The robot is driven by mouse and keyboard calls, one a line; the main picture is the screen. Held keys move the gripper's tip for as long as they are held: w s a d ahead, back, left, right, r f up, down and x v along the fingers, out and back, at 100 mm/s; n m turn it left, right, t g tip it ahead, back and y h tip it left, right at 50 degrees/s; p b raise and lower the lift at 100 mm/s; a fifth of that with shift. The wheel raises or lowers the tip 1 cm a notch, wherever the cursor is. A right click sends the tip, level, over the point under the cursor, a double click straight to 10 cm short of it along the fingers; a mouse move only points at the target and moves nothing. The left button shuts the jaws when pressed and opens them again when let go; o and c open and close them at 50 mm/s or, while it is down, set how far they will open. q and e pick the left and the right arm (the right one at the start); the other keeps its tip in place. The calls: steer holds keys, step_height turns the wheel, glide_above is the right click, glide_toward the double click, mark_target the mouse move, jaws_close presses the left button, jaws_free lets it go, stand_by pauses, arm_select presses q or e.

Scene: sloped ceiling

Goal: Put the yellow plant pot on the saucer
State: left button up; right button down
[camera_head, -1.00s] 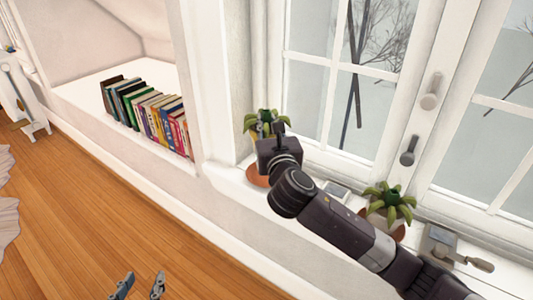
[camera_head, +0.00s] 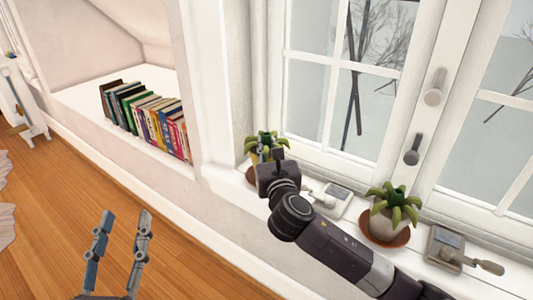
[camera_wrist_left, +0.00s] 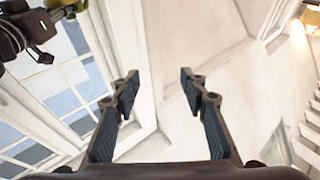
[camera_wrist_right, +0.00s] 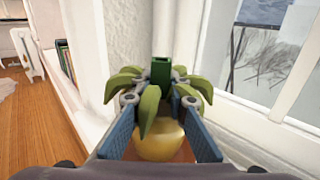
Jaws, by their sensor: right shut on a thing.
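The yellow plant pot (camera_wrist_right: 160,142) sits between the blue-padded fingers of my right gripper (camera_wrist_right: 158,98), which is shut on it. Its green leafy plant (camera_head: 266,143) shows above my gripper in the head view, where the pot itself is mostly hidden. A terracotta saucer (camera_head: 249,176) shows at the left of my right gripper on the window sill, partly covered by it. Orange-brown also shows below the pot in the right wrist view. I cannot tell whether pot and saucer touch. My left gripper (camera_head: 124,218) is open and empty, low over the wooden floor.
A grey pot (camera_head: 384,222) with a plant stands on another saucer (camera_head: 386,239) on the sill. Metal window latches (camera_head: 333,203) (camera_head: 455,248) lie beside it. The window stands behind. Books (camera_head: 150,118) stand on the left ledge.

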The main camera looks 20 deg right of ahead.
steer(key=shift+f+b, duration=0.4)
steer(key=shift+f, duration=0.5)
arm_select(q)
steer(key=r+t, duration=0.1)
steer(key=s+r+t, duration=0.1)
steer(key=r, duration=0.1)
steer(key=s+r+h, duration=0.1)
steer(key=r, duration=0.1)
steer(key=shift+s+t, duration=0.2)
steer(key=shift+t, duration=0.2)
arm_select(e)
steer(key=shift+f, duration=0.1)
steer(key=c, duration=1.9)
jaws_free()
steer(key=shift+f, duration=0.15)
